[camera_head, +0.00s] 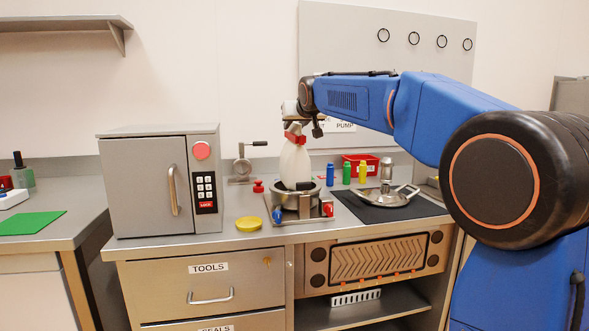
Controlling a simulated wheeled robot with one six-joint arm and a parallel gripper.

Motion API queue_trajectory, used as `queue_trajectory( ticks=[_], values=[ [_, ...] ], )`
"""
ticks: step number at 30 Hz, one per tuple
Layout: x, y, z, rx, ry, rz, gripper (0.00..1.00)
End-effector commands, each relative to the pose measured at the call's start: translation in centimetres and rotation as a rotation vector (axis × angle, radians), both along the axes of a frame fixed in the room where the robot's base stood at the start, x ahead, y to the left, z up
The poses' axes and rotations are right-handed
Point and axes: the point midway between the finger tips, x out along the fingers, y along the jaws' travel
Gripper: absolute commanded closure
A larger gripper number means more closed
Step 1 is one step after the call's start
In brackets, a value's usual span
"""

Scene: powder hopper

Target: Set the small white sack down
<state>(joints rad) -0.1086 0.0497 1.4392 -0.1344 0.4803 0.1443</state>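The small white sack (295,164) is upright with its narrow, red-banded neck at the top. My gripper (296,130) is at this neck and appears shut on it; its fingertips are small and partly hidden. The sack is over a round steel vessel (297,206) on the counter, and its lower end overlaps the vessel's rim in the picture. I cannot tell whether the sack touches the vessel or hangs just above or in front of it.
A grey cabinet with a keypad (160,185) stands left on the counter. Right are a black mat (346,199) with a steel pan (388,197), small coloured bottles and a red bin (359,163). Bare counter (215,232) shows at front left.

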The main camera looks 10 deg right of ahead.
Motion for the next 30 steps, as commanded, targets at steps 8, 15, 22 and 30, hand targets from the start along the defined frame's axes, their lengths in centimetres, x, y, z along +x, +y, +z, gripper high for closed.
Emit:
queue_trajectory(
  ticks=[8, 15, 22, 30],
  values=[
    [0.23, -0.01, -0.04, 0.000, -0.001, 0.000, 0.76],
    [0.22, -0.01, -0.04, 0.000, -0.001, 0.000, 1.00],
    [0.22, -0.01, -0.03, 0.001, -0.001, 0.000, 1.00],
    [0.21, -0.01, -0.02, 0.001, -0.001, 0.000, 1.00]
  ],
)
